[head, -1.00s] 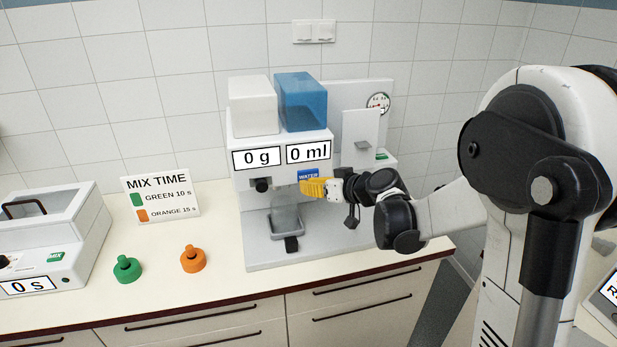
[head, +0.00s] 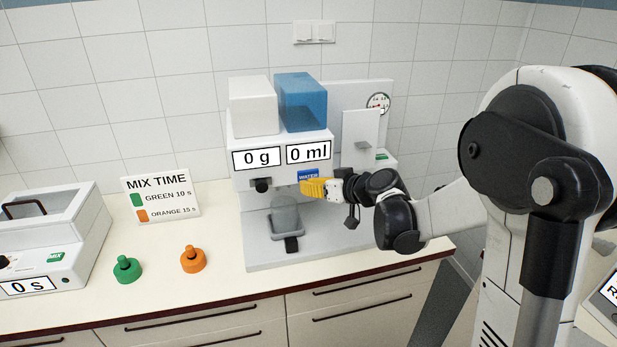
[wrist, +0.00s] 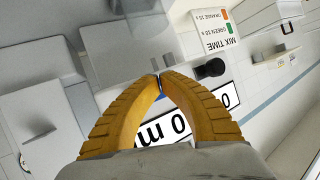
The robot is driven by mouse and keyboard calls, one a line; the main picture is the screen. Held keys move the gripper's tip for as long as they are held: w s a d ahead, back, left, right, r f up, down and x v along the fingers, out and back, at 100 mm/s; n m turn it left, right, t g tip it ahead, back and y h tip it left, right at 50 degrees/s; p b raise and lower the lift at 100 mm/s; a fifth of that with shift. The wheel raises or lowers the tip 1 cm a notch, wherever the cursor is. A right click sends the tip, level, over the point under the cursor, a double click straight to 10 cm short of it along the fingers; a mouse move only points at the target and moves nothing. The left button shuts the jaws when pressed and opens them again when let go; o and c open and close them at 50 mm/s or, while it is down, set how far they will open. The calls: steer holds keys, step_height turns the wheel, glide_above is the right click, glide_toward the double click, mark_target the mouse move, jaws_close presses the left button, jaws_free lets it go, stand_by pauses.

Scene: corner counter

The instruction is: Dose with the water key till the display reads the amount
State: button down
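The dosing machine (head: 245,215) stands on the counter. Its water display (head: 308,152) reads 0 ml and its other display (head: 257,158) reads 0 g. The blue WATER key (head: 308,175) sits below the water display, partly hidden by my gripper (head: 303,188). My yellow fingertips are at the key's lower edge; I cannot tell whether they touch it. In the wrist view my gripper (wrist: 158,84) has its fingertips together with nothing seen held, and a sliver of blue shows behind them. A translucent grey vessel (head: 285,213) is under the outlets, its outline unclear.
A blue tank (head: 302,100) and a white tank (head: 253,105) top the machine. Green (head: 126,270) and orange (head: 193,261) caps lie on the counter, before the mix time sign (head: 160,197). The mixer (head: 50,245) reads 0 s at left. The front counter is clear.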

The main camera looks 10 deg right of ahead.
steer(key=shift+w, duration=0.2)
steer(key=shift+w, duration=0.25)
steer(key=shift+w, duration=0.5)
stand_by(0.8)
steer(key=shift+s, duration=0.9)
steer(key=shift+s, duration=0.1)
steer(key=s, duration=0.5)
stand_by(0.3)
stand_by(0.5)
